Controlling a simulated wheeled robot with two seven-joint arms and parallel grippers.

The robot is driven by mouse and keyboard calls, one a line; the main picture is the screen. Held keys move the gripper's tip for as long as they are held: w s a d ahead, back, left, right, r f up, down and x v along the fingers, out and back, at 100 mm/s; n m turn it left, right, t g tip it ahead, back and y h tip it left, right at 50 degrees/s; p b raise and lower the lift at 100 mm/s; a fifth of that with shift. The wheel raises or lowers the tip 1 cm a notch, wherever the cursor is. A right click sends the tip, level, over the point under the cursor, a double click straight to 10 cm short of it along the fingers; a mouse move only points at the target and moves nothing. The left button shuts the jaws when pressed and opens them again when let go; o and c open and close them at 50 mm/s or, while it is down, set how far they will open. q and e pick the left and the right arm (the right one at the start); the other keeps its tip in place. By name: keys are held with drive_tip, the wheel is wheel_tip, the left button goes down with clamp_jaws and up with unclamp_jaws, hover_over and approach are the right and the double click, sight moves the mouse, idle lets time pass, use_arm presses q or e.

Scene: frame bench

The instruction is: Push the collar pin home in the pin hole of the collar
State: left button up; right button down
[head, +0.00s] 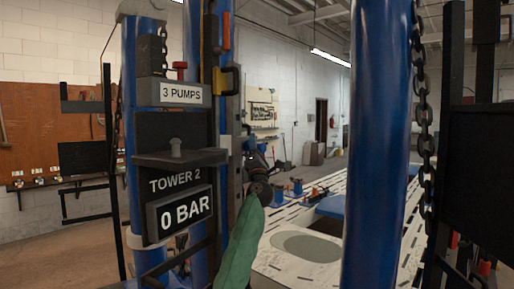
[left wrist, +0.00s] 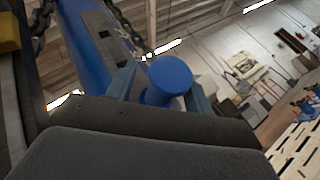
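My left gripper (head: 257,165) is beside the right side of the tower marked TOWER 2, at the end of my green-sleeved arm. Its fingers are too small and dark in the head view to tell open from shut. In the left wrist view, dark slabs fill the bottom, and a blue round-headed peg (left wrist: 170,80) shows just beyond them. I cannot tell whether this peg is the collar pin. A yellow block with a black handle (head: 228,80) sits on the tower's right post, above my gripper. I cannot make out the collar's pin hole. My right gripper is not in view.
A thick blue post (head: 376,140) and a chain (head: 423,110) stand to the right. A pale slotted bench (head: 290,262) lies behind.

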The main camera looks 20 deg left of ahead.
use_arm(q)
drive_tip(key=shift+s+d+f, duration=0.1)
drive_tip(key=shift+s+f, duration=0.15)
drive_tip(key=shift+f, duration=0.25)
drive_tip(key=b+v, duration=0.2)
drive_tip(key=v, duration=0.4)
drive_tip(key=shift+s+d+f, duration=0.15)
drive_tip(key=shift+s+f, duration=0.1)
drive_tip(key=shift+s, duration=0.05)
